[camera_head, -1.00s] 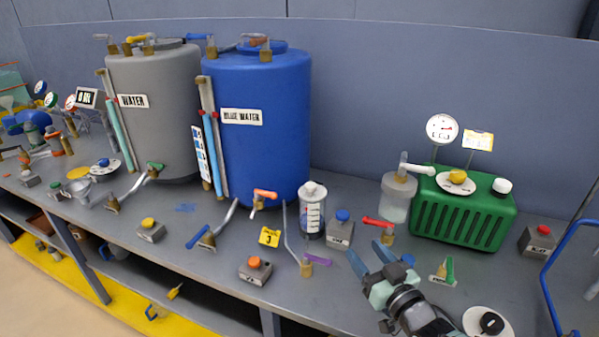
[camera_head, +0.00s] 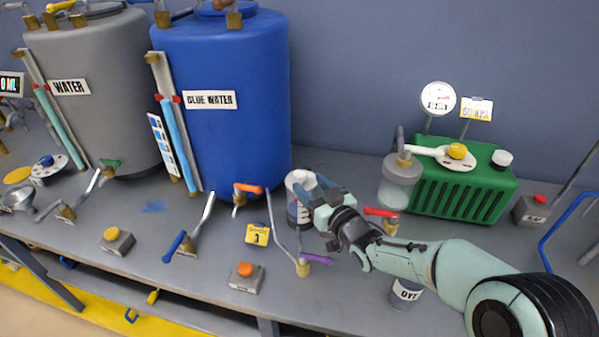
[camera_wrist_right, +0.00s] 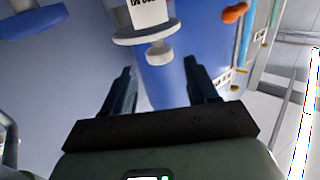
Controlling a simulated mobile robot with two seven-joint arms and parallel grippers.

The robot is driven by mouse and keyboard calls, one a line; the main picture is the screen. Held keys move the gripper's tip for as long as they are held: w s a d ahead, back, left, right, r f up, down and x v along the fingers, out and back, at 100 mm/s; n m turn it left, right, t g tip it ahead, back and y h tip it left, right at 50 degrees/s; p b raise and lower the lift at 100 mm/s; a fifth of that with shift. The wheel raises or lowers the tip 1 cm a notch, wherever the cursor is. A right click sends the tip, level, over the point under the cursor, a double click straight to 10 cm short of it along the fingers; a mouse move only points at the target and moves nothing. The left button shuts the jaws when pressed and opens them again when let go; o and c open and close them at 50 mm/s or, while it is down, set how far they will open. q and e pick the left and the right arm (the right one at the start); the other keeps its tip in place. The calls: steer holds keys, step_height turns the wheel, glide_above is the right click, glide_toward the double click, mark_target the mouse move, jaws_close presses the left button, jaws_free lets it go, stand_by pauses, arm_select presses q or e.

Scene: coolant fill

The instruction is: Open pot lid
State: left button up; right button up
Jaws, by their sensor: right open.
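The pot, a clear cylinder with a dark-marked body (camera_head: 293,214), stands on the bench in front of the blue tank. Its pale round lid (camera_head: 300,179) appears to sit on top. In the right wrist view, which looks upside down, the lid (camera_wrist_right: 140,36) shows as a disc with a small white knob (camera_wrist_right: 158,53). My right gripper (camera_head: 318,191) is open and empty, close to the pot's right side and covering part of it. The knob lies ahead of the open fingers, roughly in line with the gap between them. My left gripper is not in view.
The blue tank (camera_head: 225,100) stands behind the pot. An orange-handled valve (camera_head: 248,188) and a bent pipe with a purple handle (camera_head: 315,259) are near it. A red-handled valve (camera_head: 388,219) and green pump unit (camera_head: 465,185) stand to the right. A DYE cup (camera_head: 405,293) is under my arm.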

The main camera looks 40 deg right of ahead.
mark_target(303, 177)
steer(key=w, duration=0.5)
steer(key=shift+w+d, duration=0.3)
steer(key=shift+w, duration=0.1)
steer(key=shift+p, duration=0.35)
jaws_close()
